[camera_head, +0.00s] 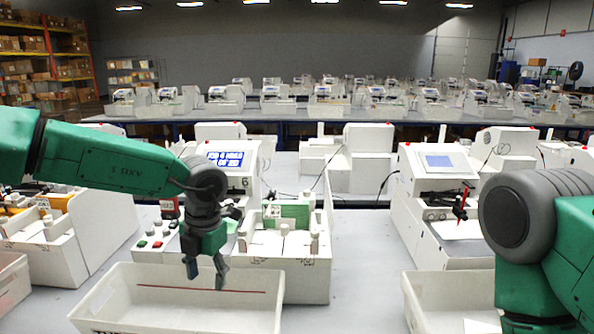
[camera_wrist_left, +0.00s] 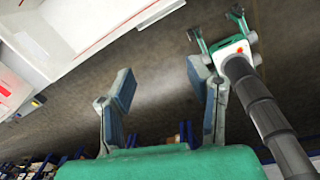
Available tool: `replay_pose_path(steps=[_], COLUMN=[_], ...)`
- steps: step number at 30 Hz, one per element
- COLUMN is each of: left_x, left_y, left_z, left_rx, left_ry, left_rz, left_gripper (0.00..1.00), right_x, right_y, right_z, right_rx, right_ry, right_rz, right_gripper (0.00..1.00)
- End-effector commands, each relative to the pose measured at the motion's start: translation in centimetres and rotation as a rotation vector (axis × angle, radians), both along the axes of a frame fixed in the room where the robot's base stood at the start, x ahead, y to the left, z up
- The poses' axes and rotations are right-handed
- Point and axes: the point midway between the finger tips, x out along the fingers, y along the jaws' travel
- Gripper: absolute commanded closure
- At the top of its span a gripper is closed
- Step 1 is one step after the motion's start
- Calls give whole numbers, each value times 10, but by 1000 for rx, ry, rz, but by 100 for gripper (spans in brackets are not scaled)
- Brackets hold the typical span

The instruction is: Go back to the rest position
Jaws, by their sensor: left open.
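My left gripper (camera_head: 206,272) hangs pointing down over the back part of a white bin (camera_head: 190,312) in the head view. Its fingers are apart with nothing between them. In the left wrist view the two fingers (camera_wrist_left: 165,105) are also spread and empty. The pen plotter machine (camera_head: 235,180) with a blue screen stands behind the gripper. My right arm (camera_head: 545,240) fills the right edge of the head view; its gripper is out of that view. Another gripper shows at the upper right of the left wrist view (camera_wrist_left: 225,40), with its fingers apart.
A second white bin (camera_head: 445,300) stands at the front right, partly behind my right arm. Another plotter (camera_head: 440,175) holds a red pen (camera_head: 460,204). Buttons (camera_head: 155,236) and a white fixture box (camera_head: 300,265) sit close behind the left bin. Bare table shows between the bins.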

Motion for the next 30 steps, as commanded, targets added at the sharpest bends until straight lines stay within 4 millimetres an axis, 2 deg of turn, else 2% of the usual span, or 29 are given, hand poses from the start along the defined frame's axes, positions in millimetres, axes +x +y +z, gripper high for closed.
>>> replay_pose_path(steps=[1, 8, 11, 14, 17, 20, 21, 23, 24, 26, 27, 30], left_x=[-2, -13, -21, -31, -48, -78, -93, -121, -141, -177, -201, -260], left_y=[3, 23, 35, 47, 58, 68, 70, 73, 75, 77, 80, 87], left_z=[-15, -75, -110, -153, -207, -268, -291, -324, -345, -374, -390, -417], left_rx=[26, 186, 276, 374, 477, 560, 577, 584, 574, 539, 504, 388], left_ry=[-1, -40, -53, -58, -52, -27, -13, 13, 30, 60, 78, 113], left_rz=[-28, -241, -387, -582, -858, -1216, -1369, -1597, -1751, -1978, -2120, -2421], left_gripper=[54, 54, 54, 54, 54, 54, 54, 54, 54, 54, 54, 54], right_x=[0, 1, 0, 0, 0, 0, 0, 0, 0, 0, 0, 0], right_y=[0, 0, 0, 0, 0, 0, 0, 0, 0, 0, 0, 0], right_z=[-5, -24, -35, -50, -70, -93, -103, -116, -125, -138, -147, -163], right_rx=[0, 0, 0, 0, 0, 0, 0, 0, 0, 0, 0, 0], right_ry=[-1, -1, -1, 0, 0, 0, 0, 0, 0, 0, 0, 0], right_rz=[0, 0, 0, 0, 0, 0, 0, 0, 0, 0, 0, 0], right_gripper=[100, 100, 100, 100, 100, 100, 100, 100, 100, 100, 100, 100])
